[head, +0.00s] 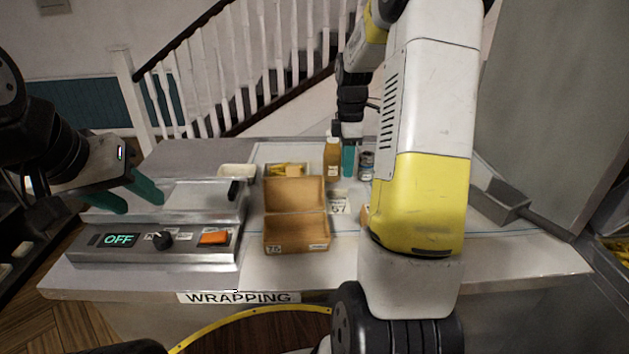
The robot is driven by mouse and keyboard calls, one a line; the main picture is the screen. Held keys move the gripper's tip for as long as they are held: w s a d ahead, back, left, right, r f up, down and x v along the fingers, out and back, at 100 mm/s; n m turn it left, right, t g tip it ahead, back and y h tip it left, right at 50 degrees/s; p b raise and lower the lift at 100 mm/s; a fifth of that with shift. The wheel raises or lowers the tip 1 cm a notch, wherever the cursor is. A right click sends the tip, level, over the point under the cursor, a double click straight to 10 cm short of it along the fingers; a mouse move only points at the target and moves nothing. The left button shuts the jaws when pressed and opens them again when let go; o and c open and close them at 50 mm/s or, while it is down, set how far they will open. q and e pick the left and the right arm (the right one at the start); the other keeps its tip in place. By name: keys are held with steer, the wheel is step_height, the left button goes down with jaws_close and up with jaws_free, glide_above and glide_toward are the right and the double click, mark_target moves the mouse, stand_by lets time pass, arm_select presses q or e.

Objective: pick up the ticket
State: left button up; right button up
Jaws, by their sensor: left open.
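A small white paper with dark print, which looks like the ticket (340,206), lies on the counter just right of the open cardboard box. Its print is too small to read surely. My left gripper (137,196) is open with teal fingers, over the left side of the metal machine and well away from the paper. My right gripper (348,160) points down behind the paper, between the brown bottle and a small jar. Only a narrow teal part of its fingers shows, so its opening is unclear. My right arm covers the counter right of the paper.
The cardboard box (296,232) stands mid-counter, with the brown bottle (332,160) and small jar (366,164) behind it. The metal machine (150,245) reading OFF fills the left. A pale dish (237,171) is at the back. Bare counter (520,250) shows at right.

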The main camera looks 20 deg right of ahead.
mark_target(339, 201)
step_height(339, 201, down, 8)
steer(key=shift+a+r, duration=0.1)
steer(key=shift+a, duration=0.05)
jaws_close()
stand_by(0.3)
